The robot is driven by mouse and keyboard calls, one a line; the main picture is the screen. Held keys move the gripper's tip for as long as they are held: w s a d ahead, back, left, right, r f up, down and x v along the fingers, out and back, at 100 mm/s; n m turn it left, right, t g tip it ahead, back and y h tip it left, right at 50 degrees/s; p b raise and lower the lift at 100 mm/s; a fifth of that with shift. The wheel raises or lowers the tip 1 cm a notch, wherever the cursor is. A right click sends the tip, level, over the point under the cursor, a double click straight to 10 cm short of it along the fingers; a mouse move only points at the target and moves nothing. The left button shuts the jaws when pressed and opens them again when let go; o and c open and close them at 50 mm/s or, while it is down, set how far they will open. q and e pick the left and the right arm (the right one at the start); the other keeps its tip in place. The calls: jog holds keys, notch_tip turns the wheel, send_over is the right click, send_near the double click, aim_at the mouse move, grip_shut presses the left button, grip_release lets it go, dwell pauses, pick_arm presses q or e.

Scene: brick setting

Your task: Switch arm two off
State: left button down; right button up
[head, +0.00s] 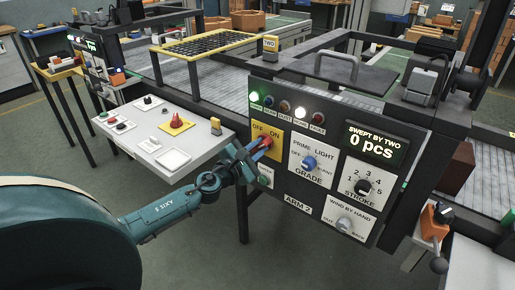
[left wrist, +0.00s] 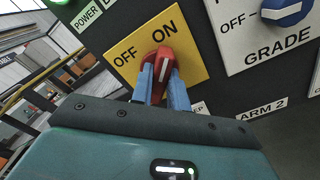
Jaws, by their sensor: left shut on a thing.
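Arm two's panel carries a yellow OFF/ON plate (head: 256,131) with a red knob (head: 266,142). My left gripper (head: 257,146) is shut on this knob. In the left wrist view the two blue fingers (left wrist: 164,88) sit on either side of the red knob (left wrist: 161,60), on the yellow plate (left wrist: 190,60). The knob's white mark points up, toward the ON side rather than OFF. The fingers hide the knob's lower part. The green lamp (head: 254,97) and the white lamp (head: 300,112) are lit. My right gripper is out of view.
Beside the switch are a blue GRADE knob (head: 308,163), a black STROKE knob (head: 363,187) and a WIND BY HAND knob (head: 344,223). The display (head: 374,145) reads 0 pcs. A white side table (head: 190,150) with small items stands left.

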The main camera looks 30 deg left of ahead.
pick_arm(q)
jog(key=n, duration=0.8)
jog(key=shift+a+n, duration=0.1)
jog(key=shift+n, duration=0.2)
jog(key=n, duration=0.6)
jog(key=shift+a, duration=0.1)
jog(key=n, duration=0.2)
jog(key=shift+n+p, duration=0.3)
jog(key=shift+n, duration=0.3)
jog(key=c, duration=1.4)
grip_release()
jog(key=shift+o, duration=0.2)
